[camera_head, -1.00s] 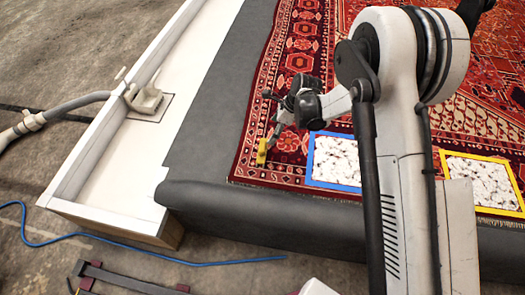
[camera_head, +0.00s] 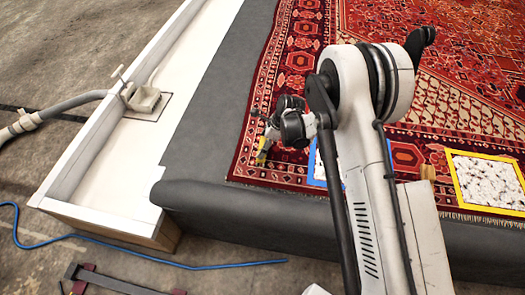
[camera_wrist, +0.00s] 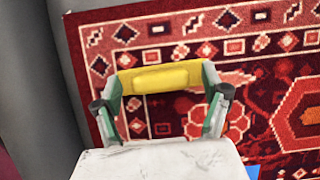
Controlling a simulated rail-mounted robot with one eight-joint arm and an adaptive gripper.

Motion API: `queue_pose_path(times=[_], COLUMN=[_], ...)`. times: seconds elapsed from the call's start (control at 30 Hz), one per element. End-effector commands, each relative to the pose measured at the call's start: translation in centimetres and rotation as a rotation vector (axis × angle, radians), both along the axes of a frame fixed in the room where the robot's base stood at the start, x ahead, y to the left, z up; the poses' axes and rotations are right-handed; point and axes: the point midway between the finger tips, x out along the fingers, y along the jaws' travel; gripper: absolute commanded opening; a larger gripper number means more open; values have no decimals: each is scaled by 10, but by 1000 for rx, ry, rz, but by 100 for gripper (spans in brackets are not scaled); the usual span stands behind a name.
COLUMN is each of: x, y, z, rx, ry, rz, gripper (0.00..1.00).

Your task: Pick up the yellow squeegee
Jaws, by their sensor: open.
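The yellow squeegee (camera_head: 263,152) lies on the red rug near its left front corner, partly hidden by my wrist in the head view. In the wrist view its yellow bar (camera_wrist: 160,78) lies crosswise between the fingertips of my gripper (camera_wrist: 161,82). The gripper is open, with one finger near each end of the bar. I cannot tell whether the fingers touch it. In the head view my gripper (camera_head: 266,136) is small and partly covered by the dark wrist joints.
A blue-framed speckled panel (camera_head: 318,172) lies on the rug, mostly behind my arm. A yellow-framed panel (camera_head: 487,181) lies at the right. A grey padded edge (camera_head: 215,197) borders the rug. A white trough (camera_head: 105,185) runs along the left. A blue hose (camera_head: 150,262) lies on the floor.

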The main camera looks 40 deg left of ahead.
Motion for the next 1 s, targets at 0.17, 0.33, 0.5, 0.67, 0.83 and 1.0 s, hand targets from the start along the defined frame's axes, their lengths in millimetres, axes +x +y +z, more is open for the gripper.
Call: queue_pose_path(times=[0.17,0.33,0.5,0.67,0.83,1.0], x=[-1,-1,-1,-1,-1,-1], y=[2,2,2,1,2,2], z=[-5,-4,-4,-4,-4,0], rx=[0,0,0,0,0,0], ry=[0,0,0,0,0,0], rz=[0,0,-1,-1,-1,-1], gripper=[78,68,46,24,24,24])
